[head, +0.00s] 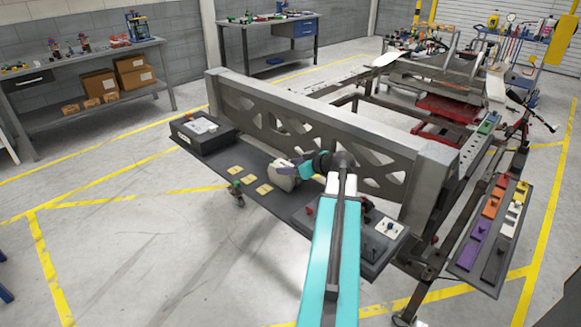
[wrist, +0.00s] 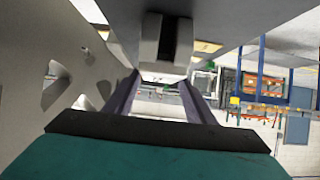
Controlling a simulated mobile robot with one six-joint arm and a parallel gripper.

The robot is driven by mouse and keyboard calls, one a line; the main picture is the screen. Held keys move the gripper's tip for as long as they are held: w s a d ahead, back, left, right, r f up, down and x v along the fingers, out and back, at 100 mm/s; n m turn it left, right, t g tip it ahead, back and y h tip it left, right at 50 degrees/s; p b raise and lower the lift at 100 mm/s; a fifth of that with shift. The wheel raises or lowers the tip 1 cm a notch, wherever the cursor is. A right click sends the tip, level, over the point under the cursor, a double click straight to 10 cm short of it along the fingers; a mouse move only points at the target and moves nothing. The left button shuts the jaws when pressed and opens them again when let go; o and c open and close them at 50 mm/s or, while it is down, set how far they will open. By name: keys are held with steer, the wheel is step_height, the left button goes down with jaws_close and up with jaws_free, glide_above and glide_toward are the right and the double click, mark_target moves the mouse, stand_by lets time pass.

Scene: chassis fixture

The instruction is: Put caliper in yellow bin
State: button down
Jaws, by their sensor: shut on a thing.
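My gripper (head: 290,167) has purple fingers and is over the dark shelf along the fixture's near side. It is shut on a pale grey rounded part, seemingly the caliper (head: 282,179). In the wrist view the two purple fingers (wrist: 158,92) flank this grey part (wrist: 147,48), which has a dark slot in its middle. The head view does not show clearly whether the part is clear of the shelf. The yellow bin (head: 521,188) seems to be the yellow-orange compartment in the bin board at the right.
The tall grey fixture beam (head: 310,130) with cutouts stands close behind my gripper. The dark shelf (head: 225,160) carries small yellow pads (head: 250,180) and a dark box (head: 203,130) at its left end. Other compartments are orange (head: 492,204), purple (head: 475,241), white and black. Floor at left is clear.

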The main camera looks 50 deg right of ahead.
steer(key=c, duration=0.8)
jaws_free()
steer(key=shift+r, duration=0.15)
steer(key=b+v, duration=0.1)
steer(key=v, duration=1.1)
steer(key=shift+b, duration=0.3)
